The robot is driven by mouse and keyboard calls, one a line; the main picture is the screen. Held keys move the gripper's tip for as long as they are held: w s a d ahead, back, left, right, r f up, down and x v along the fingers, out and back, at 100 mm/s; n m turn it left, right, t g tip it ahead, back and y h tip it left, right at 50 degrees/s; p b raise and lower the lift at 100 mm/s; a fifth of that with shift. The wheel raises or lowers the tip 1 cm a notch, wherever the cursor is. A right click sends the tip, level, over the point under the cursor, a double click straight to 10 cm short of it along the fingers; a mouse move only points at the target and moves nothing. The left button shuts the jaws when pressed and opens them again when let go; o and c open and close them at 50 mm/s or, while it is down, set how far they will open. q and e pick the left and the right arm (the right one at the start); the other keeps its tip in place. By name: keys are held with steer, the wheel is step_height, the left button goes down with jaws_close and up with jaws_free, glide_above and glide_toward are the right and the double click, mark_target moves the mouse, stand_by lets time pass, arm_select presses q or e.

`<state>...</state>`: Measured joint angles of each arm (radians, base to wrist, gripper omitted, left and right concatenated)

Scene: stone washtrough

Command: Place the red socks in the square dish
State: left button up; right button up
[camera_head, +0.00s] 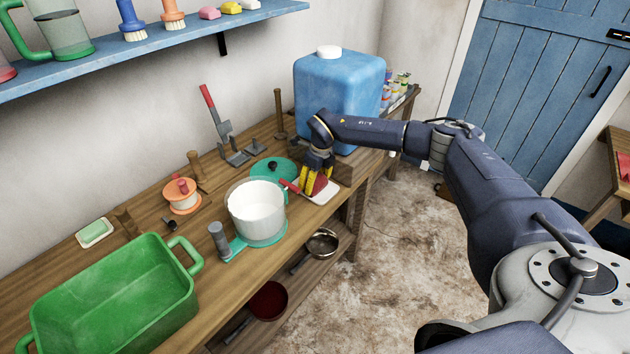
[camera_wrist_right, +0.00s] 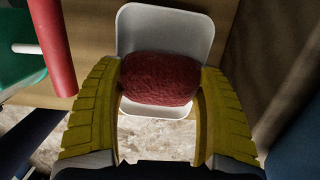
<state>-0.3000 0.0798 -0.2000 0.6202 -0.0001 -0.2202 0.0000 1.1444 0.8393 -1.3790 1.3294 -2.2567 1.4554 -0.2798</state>
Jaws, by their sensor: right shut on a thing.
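The red socks (camera_wrist_right: 160,79) are a rolled red bundle between the yellow fingers of my right gripper (camera_head: 315,187), which is shut on them. In the wrist view the socks lie across a white square dish (camera_wrist_right: 165,32) with rounded corners. In the head view the dish (camera_head: 327,194) sits at the table's front edge, under the gripper. The fingers hide most of the socks there. I cannot tell whether the socks touch the dish floor or hang just above it. My left gripper is not in view.
A red handle (camera_wrist_right: 52,45) passes close to the left finger. A teal lid (camera_head: 272,168) and a clear pot of white stuff (camera_head: 257,211) stand left of the dish. A blue container (camera_head: 338,90) stands behind the gripper. A green tub (camera_head: 120,290) fills the near left.

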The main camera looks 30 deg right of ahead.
mark_target(319, 181)
steer(key=o, duration=1)
step_height(319, 181, up, 12)
steer(key=s, duration=0.1)
steer(key=shift+s+d, duration=0.3)
steer(key=shift+s, duration=0.05)
